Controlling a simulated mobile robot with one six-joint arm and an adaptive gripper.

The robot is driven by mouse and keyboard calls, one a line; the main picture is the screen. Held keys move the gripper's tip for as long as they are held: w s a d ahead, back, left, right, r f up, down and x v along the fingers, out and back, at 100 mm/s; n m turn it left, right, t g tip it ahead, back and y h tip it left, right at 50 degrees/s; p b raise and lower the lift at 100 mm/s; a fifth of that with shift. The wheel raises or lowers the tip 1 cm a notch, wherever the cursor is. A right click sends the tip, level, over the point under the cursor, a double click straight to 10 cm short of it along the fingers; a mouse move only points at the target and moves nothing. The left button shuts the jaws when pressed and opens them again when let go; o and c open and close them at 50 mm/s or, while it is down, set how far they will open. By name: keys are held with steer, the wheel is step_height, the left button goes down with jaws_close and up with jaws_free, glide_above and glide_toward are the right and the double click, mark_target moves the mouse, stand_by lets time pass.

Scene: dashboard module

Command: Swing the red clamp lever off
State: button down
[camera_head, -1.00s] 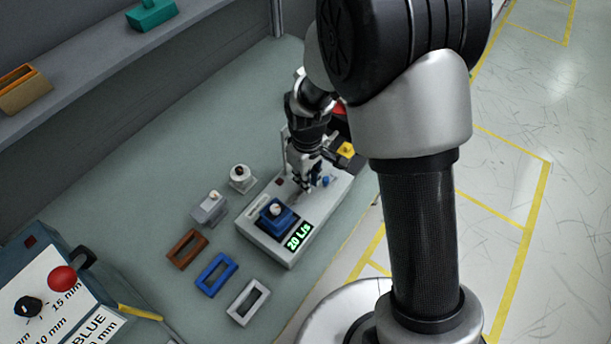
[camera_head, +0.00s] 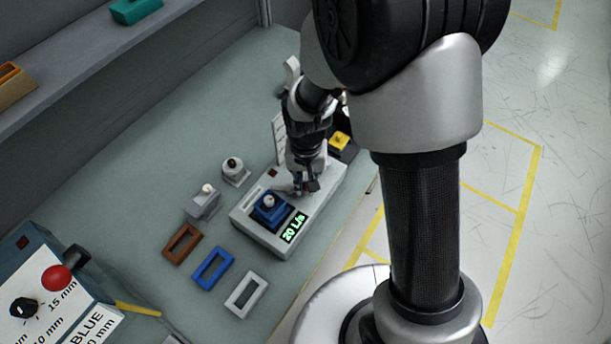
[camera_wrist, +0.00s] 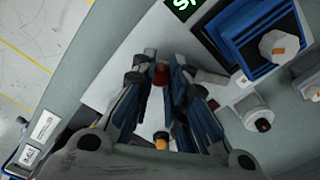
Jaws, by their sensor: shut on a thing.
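My gripper (camera_head: 307,187) is low over the module's top, right of the blue block. In the wrist view my gripper (camera_wrist: 160,76) is shut on a small red piece, the red clamp lever (camera_wrist: 160,74), of which only the end shows between the fingertips. The fingers hide the rest of it. The blue block also shows in the wrist view (camera_wrist: 255,40), beside the fingers and apart from them.
Brown (camera_head: 184,244), blue (camera_head: 211,268) and grey (camera_head: 245,295) frames lie left of the module. Two grey fittings (camera_head: 204,202) (camera_head: 235,171) stand behind them. A yellow-topped block (camera_head: 340,142) is beyond my gripper. A control box with a red knob (camera_head: 56,278) is at lower left.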

steer(key=m, duration=0.1)
steer(key=s+m, duration=0.1)
steer(key=m, duration=0.1)
steer(key=shift+s+a, duration=0.2)
steer(key=shift+s+a+m, duration=0.15)
steer(key=shift+s+m, duration=0.05)
steer(key=shift+m, duration=0.55)
steer(key=shift+s+a+m, duration=0.1)
steer(key=shift+s+m, duration=0.1)
steer(key=shift+m, duration=0.55)
steer(key=c, duration=1.5)
jaws_free()
steer(key=shift+c, duration=0.2)
steer(key=shift+r, duration=0.1)
step_height(320, 180, up, 12)
